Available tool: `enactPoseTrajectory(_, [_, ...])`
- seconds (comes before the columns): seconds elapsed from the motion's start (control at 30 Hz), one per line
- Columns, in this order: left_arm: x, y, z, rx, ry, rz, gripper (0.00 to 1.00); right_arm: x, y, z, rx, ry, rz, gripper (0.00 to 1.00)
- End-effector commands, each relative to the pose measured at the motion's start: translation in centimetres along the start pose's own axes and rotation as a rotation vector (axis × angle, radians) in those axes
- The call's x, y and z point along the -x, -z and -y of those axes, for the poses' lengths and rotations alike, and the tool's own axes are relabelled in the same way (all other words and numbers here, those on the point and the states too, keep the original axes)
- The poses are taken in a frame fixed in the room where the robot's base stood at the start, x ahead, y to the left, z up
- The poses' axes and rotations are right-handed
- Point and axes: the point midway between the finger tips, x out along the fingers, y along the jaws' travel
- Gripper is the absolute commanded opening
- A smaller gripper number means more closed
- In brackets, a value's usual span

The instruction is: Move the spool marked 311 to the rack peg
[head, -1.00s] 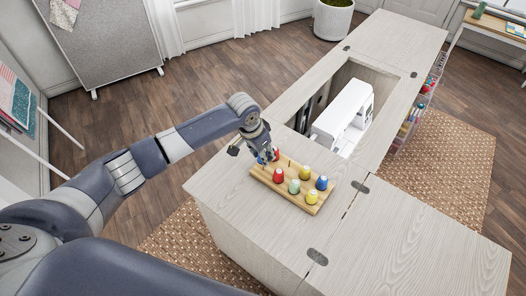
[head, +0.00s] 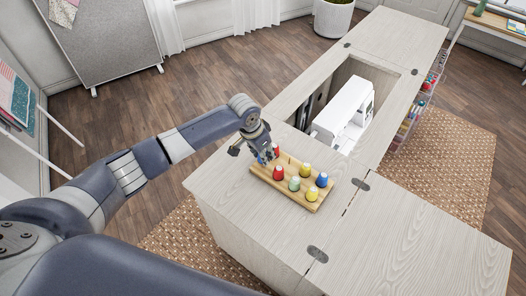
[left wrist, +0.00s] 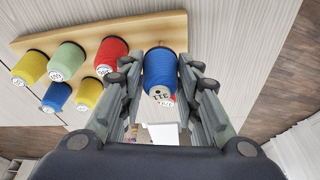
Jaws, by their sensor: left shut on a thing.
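The blue spool marked 311 (left wrist: 160,72) is between the fingers of my left gripper (left wrist: 162,88) in the left wrist view; the fingers are shut on it. Its dark-rimmed far end overlaps the end of the wooden rack (left wrist: 150,27). I cannot tell whether it sits on a peg or just above. In the head view my left gripper (head: 263,158) is at the left end of the rack (head: 291,197), next to a red spool (head: 278,174). A bare peg (head: 289,159) shows in the back row. My right gripper is not in view.
Also on the rack are a green spool (head: 294,185), yellow spools (head: 312,194), a blue spool (head: 321,180) and another red spool (head: 276,149) close to my gripper. A white sewing machine (head: 343,117) stands in the cabinet opening behind. The cabinet top (head: 400,225) is clear at the right.

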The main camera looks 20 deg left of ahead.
Motion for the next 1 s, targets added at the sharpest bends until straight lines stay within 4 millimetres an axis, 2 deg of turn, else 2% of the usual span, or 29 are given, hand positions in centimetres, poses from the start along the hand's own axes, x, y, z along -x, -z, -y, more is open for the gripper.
enactPoseTrajectory(1.0, [-2.1,-0.6,0.0,0.001,0.0,0.0,0.17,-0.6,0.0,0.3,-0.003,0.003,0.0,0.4])
